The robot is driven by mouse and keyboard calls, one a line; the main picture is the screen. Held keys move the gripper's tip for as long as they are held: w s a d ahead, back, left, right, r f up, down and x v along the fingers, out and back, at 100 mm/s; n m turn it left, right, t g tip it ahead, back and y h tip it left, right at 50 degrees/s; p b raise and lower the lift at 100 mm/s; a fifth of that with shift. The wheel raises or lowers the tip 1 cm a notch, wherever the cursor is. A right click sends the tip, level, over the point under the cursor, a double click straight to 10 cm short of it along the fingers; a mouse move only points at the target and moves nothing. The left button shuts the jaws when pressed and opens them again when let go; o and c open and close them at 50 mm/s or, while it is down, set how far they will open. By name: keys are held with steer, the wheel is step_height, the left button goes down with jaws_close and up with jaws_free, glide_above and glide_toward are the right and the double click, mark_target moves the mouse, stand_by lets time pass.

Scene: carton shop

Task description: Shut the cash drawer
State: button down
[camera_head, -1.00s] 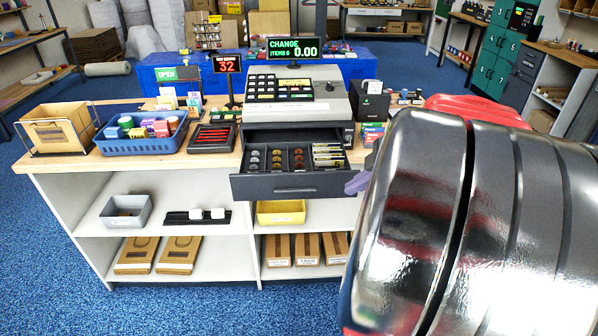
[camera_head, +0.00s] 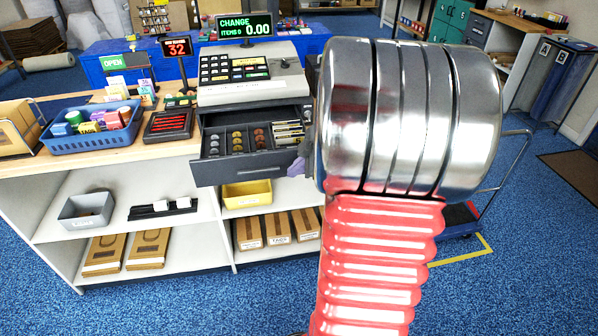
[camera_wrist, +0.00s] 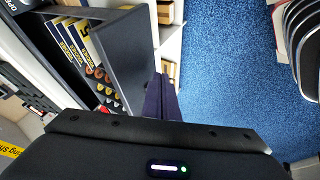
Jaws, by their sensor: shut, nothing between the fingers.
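The cash drawer (camera_head: 240,168) stands open below the grey cash register (camera_head: 245,92), with coins and notes showing in its compartments. Its dark front panel also shows in the wrist view (camera_wrist: 128,52), with notes and coins to the left of it. My gripper (camera_head: 299,165) is at the right end of the drawer front, mostly hidden by my arm in the head view. In the wrist view my gripper's purple fingers (camera_wrist: 161,97) are together and empty, close by the outer side of the drawer front. I cannot tell whether they touch it.
A blue basket (camera_head: 92,135) of small boxes and a dark tray (camera_head: 168,125) stand on the counter left of the register. Below the drawer are a yellow bin (camera_head: 247,193) and cartons on shelves. Blue floor (camera_head: 270,290) in front is clear. A trolley (camera_head: 460,215) stands at right.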

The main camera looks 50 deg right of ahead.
steer(key=shift+w+d, duration=0.5)
steer(key=shift+w, duration=0.3)
steer(key=shift+w, duration=0.1)
